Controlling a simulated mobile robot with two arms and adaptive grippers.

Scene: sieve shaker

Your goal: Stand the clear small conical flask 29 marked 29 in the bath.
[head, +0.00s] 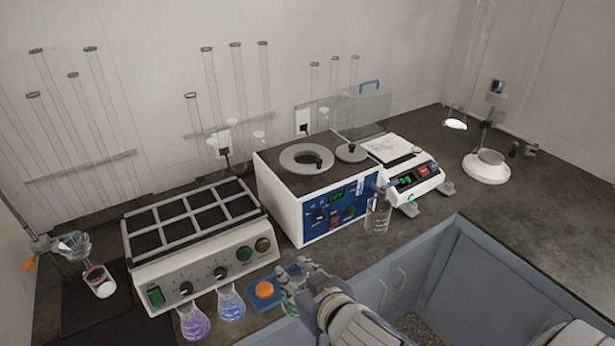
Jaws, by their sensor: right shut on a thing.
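The bath (279,202) is a white box with a blue front panel and a dark top, in the middle of the bench. A round ring opening (306,157) shows in its top, with a small lid (351,152) beside it. My right gripper (292,282) is in front of the bath, low at the bench's front edge. A clear glass vessel (377,219) stands right of the bath. I cannot read the number 29 on any glass. My left gripper is not in view.
A shaker with a grid top (197,225) stands left of the bath. A purple flask (194,323) and a blue flask (231,304) are before it. A blue tray with an orange knob (264,289) is beside my gripper. A balance (405,168) stands right.

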